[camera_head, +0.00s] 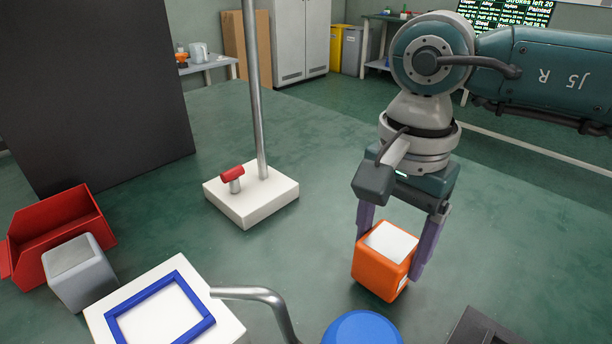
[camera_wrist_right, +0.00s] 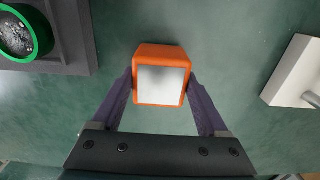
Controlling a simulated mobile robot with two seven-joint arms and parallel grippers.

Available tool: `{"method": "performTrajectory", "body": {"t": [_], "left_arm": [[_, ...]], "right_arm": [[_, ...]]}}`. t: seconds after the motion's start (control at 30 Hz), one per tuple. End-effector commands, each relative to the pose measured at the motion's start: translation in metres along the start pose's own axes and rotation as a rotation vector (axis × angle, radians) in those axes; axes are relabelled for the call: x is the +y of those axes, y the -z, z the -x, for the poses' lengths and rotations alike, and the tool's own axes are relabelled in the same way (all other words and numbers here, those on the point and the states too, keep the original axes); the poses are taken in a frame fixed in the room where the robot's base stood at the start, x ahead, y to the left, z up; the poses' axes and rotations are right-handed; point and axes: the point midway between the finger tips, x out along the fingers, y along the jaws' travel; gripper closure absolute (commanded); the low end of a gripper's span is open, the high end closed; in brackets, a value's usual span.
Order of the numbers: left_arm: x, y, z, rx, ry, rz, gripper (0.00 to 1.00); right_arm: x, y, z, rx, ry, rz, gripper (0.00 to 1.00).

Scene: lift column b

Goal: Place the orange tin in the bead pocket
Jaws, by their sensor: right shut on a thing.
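The orange tin (camera_head: 372,270) is a rounded box with a pale top. My right gripper (camera_head: 392,258) is shut on it, with one purple finger on each of two opposite sides. In the right wrist view the tin (camera_wrist_right: 160,76) sits between the fingertips (camera_wrist_right: 160,88), its pale face toward the camera. I cannot tell whether its bottom touches the green surface. A blue square bead (camera_head: 205,325) on a white block (camera_head: 103,318) frames an empty pocket at the lower left, partly cut off by the frame edge. The tin is to its right, apart from it. My left gripper is not in view.
A grey box (camera_head: 80,280) and a red bin (camera_head: 60,225) stand left of the pocket. A white base (camera_head: 250,203) carries a tall pole. A bent metal rod (camera_head: 262,294) and a blue dome (camera_head: 362,330) lie between pocket and tin. A green ring (camera_wrist_right: 42,30) is on a dark block.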

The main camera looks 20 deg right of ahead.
Motion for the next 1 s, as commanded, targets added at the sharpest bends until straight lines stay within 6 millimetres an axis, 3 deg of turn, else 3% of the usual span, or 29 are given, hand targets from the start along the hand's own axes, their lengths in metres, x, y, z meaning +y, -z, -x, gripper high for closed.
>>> {"method": "performTrajectory", "body": {"t": [0.1,0.47,0.5,0.67,1.0], "left_arm": [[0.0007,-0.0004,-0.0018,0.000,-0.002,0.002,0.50],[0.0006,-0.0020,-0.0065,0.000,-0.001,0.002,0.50],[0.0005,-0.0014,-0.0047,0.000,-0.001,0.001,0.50],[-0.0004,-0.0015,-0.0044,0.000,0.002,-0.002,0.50],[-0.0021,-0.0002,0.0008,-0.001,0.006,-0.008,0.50]], "right_arm": [[0.0000,0.0004,-0.0089,0.001,0.000,0.000,0.97],[-0.0003,0.0005,-0.0132,0.002,0.001,0.001,0.97],[-0.0001,0.0004,-0.0114,0.001,0.001,0.001,0.18],[-0.0001,0.0003,-0.0112,0.001,0.001,0.001,0.00],[-0.0003,0.0005,-0.0041,0.001,0.001,0.001,0.00]]}}
